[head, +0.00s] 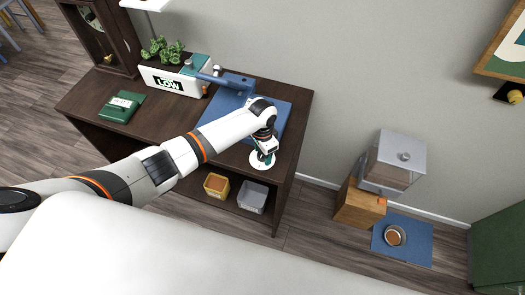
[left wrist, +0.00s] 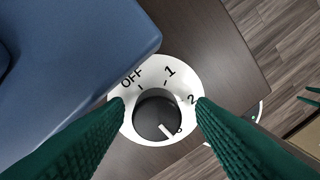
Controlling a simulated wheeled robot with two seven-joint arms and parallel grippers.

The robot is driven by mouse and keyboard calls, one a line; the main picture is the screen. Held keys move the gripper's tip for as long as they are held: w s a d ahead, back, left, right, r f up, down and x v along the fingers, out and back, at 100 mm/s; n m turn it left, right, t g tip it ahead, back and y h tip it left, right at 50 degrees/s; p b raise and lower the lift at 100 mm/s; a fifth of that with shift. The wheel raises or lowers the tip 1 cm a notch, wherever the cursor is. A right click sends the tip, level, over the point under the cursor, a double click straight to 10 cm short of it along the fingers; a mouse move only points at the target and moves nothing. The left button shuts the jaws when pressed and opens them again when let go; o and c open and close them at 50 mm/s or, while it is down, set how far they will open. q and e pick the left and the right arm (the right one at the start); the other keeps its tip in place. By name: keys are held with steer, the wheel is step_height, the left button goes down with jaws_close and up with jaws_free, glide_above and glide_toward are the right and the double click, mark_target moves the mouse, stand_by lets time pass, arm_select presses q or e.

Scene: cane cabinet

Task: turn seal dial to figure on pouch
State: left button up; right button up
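The seal dial is a white disc (left wrist: 137,70) on the dark cabinet top, marked OFF, 1 and 2, with a further mark at lower right partly covered. Its black knob (left wrist: 153,108) has a white pointer aimed at lower right, past the 2. My left gripper (left wrist: 160,103) is open, its green fingers on either side of the knob with gaps visible. In the head view my left gripper (head: 265,148) is over the dial (head: 259,166) at the cabinet's front right. A green pouch (head: 120,109) lies at the left; its pale label is too small to read. My right gripper is out of view.
A blue sealer (head: 236,82) stands beside the dial on the dark cabinet (head: 85,98). A white box marked LOW (head: 170,82) and a plant (head: 163,49) are behind. Bins (head: 216,185) sit on the shelf below. A dispenser (head: 395,160) stands at right.

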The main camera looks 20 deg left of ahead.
arm_select(q)
steer(key=shift+a, duration=0.15)
stand_by(0.4)
steer(key=n, duration=0.3)
steer(key=shift+w+a+f, duration=0.1)
steer(key=shift+f, duration=0.05)
steer(key=n+b, duration=0.1)
steer(key=n, duration=0.3)
steer(key=n+b, duration=0.2)
steer(key=n, duration=0.1)
steer(key=shift+f+n, duration=0.1)
steer(key=shift+n, duration=0.3)
steer(key=n+b, duration=0.2)
steer(key=n, duration=0.1)
steer(key=shift+n, duration=0.3)
step_height(320, 180, up, 12)
steer(key=w+d+r+m+t+h+b, duration=0.1)
steer(key=w+r+m+t+b, duration=0.1)
steer(key=w+r+t, duration=0.4)
steer(key=w+d+r+m+t+h+b, duration=0.1)
steer(key=w+d+r+m+t+b, duration=0.1)
steer(key=w+r+m+t, duration=0.3)
steer(key=w+r+t+b, duration=0.1)
steer(key=w+t, duration=0.2)
steer(key=w, duration=0.4)
steer(key=shift+d+r+b, duration=0.3)
steer(key=shift+r+b, duration=0.05)
steer(key=shift+r, duration=0.05)
